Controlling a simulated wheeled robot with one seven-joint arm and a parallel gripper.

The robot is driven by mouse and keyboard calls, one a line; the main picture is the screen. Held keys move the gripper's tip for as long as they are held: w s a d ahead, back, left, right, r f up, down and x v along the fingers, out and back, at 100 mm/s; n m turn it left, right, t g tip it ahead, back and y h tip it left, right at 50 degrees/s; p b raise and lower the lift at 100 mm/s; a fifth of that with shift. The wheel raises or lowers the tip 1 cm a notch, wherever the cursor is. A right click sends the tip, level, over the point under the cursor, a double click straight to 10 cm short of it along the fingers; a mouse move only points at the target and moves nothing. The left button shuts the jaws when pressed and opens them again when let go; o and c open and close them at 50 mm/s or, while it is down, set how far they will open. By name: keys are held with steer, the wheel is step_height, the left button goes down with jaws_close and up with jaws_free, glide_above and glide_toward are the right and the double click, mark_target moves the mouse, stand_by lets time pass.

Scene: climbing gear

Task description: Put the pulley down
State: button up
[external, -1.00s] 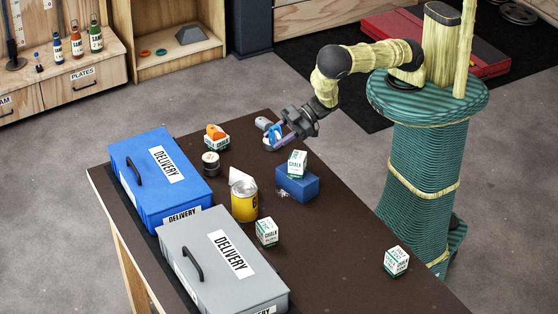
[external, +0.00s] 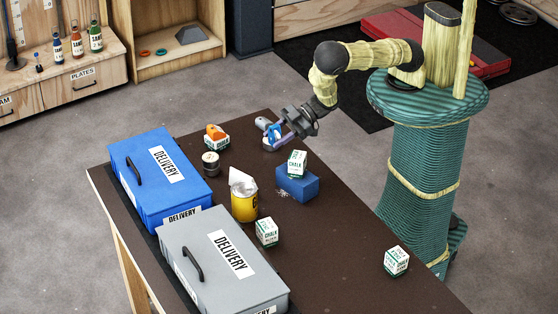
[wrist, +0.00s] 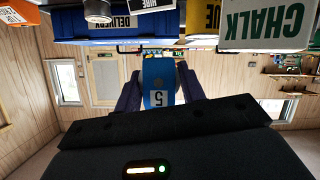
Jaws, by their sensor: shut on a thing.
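The pulley is a blue piece with a white "5" label between my gripper's fingers in the wrist view (wrist: 160,78). My gripper is tilted down towards the far right part of the brown table (external: 335,235), behind the blue block. The pulley is low over the tabletop; I cannot tell whether it touches it. A grey piece (external: 262,123) shows beside it; I cannot tell whether it belongs to the pulley.
A chalk box (external: 297,163) stands on a blue block (external: 297,184) in front of my gripper. To the left are an orange item on a white box (external: 216,138), a dark tin (external: 211,163) and a yellow can (external: 244,200). Blue (external: 160,178) and grey (external: 222,262) delivery boxes line the left edge.

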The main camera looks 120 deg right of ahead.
mark_target(277, 125)
step_height(277, 125, up, 4)
steer(key=shift+f, duration=0.25)
steer(key=shift+r, duration=0.9)
steer(key=w+a+f+n+g+y+b, duration=0.1)
steer(key=w+a+f+n+y+b, duration=0.2)
steer(key=a, duration=0.7)
steer(key=w+a+f+n+g+y+b, duration=0.1)
steer(key=w+a+n+y+b, duration=0.25)
steer(key=a, duration=0.65)
steer(key=s+a+r+n+g+y+b, duration=0.1)
steer(key=a+r+n+g+y+b, duration=0.15)
steer(key=a, duration=0.85)
steer(key=s+a+r+n+g+y+b, duration=0.1)
steer(key=a+n+g+y+b, duration=0.2)
steer(key=a, duration=0.8)
step_height(277, 125, down, 7)
steer(key=p, duration=0.1)
steer(key=shift+w+d+r, duration=0.15)
steer(key=shift+d+r, duration=0.05)
steer(key=shift+d, duration=0.1)
steer(key=shift+f+p, duration=0.3)
steer(key=shift+f, duration=2.6)
